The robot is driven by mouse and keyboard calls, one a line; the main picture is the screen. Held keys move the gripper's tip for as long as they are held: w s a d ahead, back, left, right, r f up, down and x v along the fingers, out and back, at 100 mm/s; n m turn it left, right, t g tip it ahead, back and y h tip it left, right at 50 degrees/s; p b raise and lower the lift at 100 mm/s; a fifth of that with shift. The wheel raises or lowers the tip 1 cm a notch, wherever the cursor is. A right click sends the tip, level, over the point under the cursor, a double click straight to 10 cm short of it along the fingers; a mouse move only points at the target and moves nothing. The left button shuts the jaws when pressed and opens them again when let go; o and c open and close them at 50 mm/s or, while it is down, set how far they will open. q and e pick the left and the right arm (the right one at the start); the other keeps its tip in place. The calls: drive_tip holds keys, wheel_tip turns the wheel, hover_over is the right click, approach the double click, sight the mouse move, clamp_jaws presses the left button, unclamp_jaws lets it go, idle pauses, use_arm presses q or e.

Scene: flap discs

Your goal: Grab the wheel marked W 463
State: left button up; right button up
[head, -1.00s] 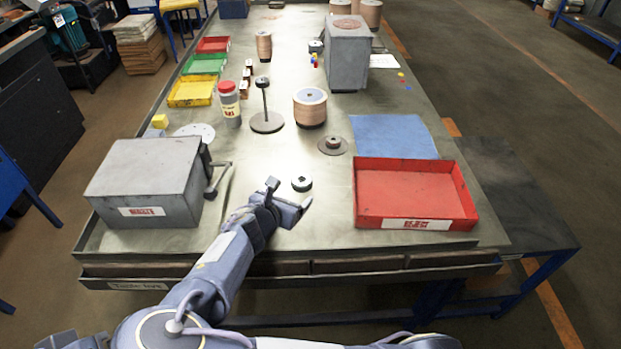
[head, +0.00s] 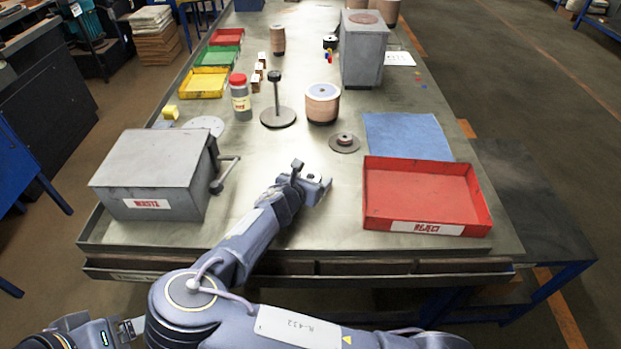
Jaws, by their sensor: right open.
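A small dark disc with a pale centre (head: 315,177) lies on the bench and is partly hidden by my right gripper (head: 312,178). That gripper is open, with its fingers on either side of the disc; whether they touch it I cannot tell. A grey flanged disc with a raised hub (head: 344,144) lies just beyond. A copper-coloured stack with a pale top (head: 322,104) stands behind it. I cannot read the mark W 463 on any of them. What looks like part of my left gripper (head: 131,328) shows at the bottom left; its jaws are unclear.
A red reject tray (head: 428,228) stands to the right and a grey waste box with a crank (head: 150,175) to the left. A spindle on a round base (head: 278,118), a red-capped bottle (head: 241,100) and a blue mat (head: 407,136) lie beyond. Bare bench surrounds the gripper.

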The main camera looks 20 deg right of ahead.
drive_tip(key=c, duration=1.1)
drive_tip(key=shift+r, duration=0.15)
